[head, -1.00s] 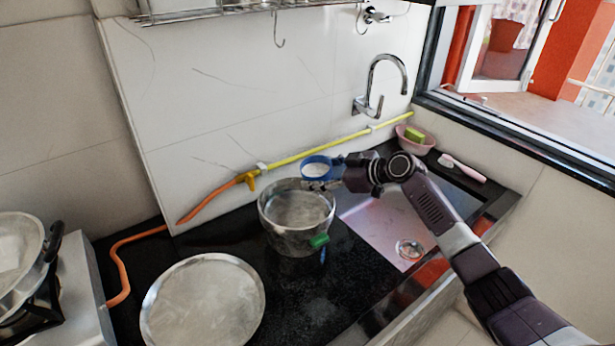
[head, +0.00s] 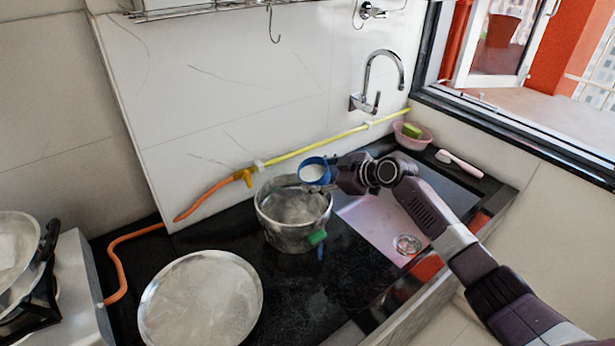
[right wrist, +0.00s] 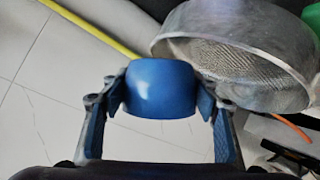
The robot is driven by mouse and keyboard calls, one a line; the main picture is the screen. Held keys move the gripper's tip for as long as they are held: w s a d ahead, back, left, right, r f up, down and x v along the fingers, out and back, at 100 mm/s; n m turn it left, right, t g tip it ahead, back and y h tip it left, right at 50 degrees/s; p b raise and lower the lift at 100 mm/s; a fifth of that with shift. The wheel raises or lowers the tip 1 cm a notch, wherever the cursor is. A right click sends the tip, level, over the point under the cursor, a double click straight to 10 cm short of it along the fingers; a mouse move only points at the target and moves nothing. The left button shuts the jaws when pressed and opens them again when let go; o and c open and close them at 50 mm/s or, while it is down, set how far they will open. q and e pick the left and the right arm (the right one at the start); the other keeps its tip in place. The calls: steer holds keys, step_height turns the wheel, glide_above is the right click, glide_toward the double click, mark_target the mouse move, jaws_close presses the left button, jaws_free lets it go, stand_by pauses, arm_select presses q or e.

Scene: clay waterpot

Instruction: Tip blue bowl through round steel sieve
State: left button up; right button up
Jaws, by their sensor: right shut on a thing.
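The small blue bowl (head: 304,165) is above the back right rim of the round steel sieve, with something pale inside. My right gripper (head: 325,172) is shut on the bowl's sides; the right wrist view shows the bowl (right wrist: 160,90) between both fingers (right wrist: 160,100). The bowl is tilted, its opening facing partly toward the head camera. The round steel sieve (head: 292,228) stands on the black counter, and its mesh (right wrist: 240,62) shows in the right wrist view. I cannot see anything falling from the bowl. My left gripper is out of view.
A green piece (head: 317,237) is at the sieve's front. A round steel plate (head: 200,300) lies at front left. The sink (head: 385,225) is to the right, with a pink bowl (head: 412,142) behind. A hose (head: 300,156) runs along the wall.

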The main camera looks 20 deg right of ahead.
steer(key=shift+r, duration=0.1)
steer(key=shift+r+n+h+p, duration=0.1)
steer(key=shift+n+h+p, duration=0.25)
steer(key=shift+p, duration=0.3)
stand_by(0.7)
steer(key=shift+r+n+h+p, duration=0.1)
steer(key=shift+n+h+p, duration=0.15)
steer(key=shift+p, duration=0.25)
steer(key=shift+t, duration=0.3)
stand_by(0.3)
steer(key=shift+a+r+n+h+p, duration=0.1)
steer(key=shift+n+h+p, duration=0.45)
steer(key=shift+p, duration=0.35)
